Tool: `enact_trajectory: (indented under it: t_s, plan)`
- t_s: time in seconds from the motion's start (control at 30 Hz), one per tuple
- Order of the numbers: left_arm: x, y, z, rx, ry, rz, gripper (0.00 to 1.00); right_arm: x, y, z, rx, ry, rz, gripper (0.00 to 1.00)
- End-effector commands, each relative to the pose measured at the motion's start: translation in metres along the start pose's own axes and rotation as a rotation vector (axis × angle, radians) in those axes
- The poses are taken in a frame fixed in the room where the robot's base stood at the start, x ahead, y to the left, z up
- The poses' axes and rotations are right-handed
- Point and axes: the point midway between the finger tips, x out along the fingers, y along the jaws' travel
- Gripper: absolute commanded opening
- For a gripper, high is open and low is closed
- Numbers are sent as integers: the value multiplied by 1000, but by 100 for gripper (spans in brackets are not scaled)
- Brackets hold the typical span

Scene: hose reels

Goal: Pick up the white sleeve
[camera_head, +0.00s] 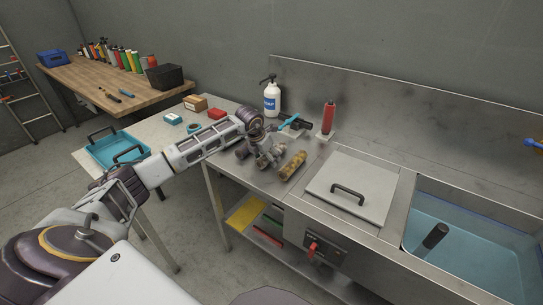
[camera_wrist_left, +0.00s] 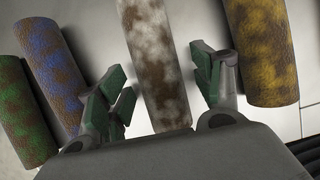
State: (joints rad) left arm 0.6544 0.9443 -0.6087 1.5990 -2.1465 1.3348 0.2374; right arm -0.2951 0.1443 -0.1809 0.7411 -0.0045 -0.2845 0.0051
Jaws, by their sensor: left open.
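The white sleeve (camera_wrist_left: 160,70), white with brown rusty patches, lies on the metal worktop in the left wrist view. My left gripper (camera_wrist_left: 163,82) is open, with one green-padded finger on each side of the white sleeve. I cannot tell whether the pads touch it. In the head view my left gripper (camera_head: 266,158) is low over the worktop and hides the white sleeve, at least mostly. My right gripper is not in view.
A yellow sleeve (camera_wrist_left: 263,50) lies close to the right; a blue sleeve (camera_wrist_left: 50,65) and a green sleeve (camera_wrist_left: 23,110) lie left. A soap bottle (camera_head: 271,97) and red bottle (camera_head: 328,117) stand behind. A lidded panel (camera_head: 350,187) and water basin (camera_head: 465,245) are right.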

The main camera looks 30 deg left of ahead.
Motion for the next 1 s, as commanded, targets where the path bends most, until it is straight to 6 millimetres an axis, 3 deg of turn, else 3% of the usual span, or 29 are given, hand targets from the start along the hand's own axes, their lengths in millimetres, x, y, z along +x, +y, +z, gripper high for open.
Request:
enact_trajectory:
  t_s: [0.43, 0.8, 1.0]
  plan:
    - [0, 0, 0, 0, -1, 0, 65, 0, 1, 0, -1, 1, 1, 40]
    - [0, 0, 0, 0, -1, 0, 17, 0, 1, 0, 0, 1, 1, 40]
    - [0, 0, 0, 0, -1, 0, 16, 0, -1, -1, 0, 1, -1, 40]
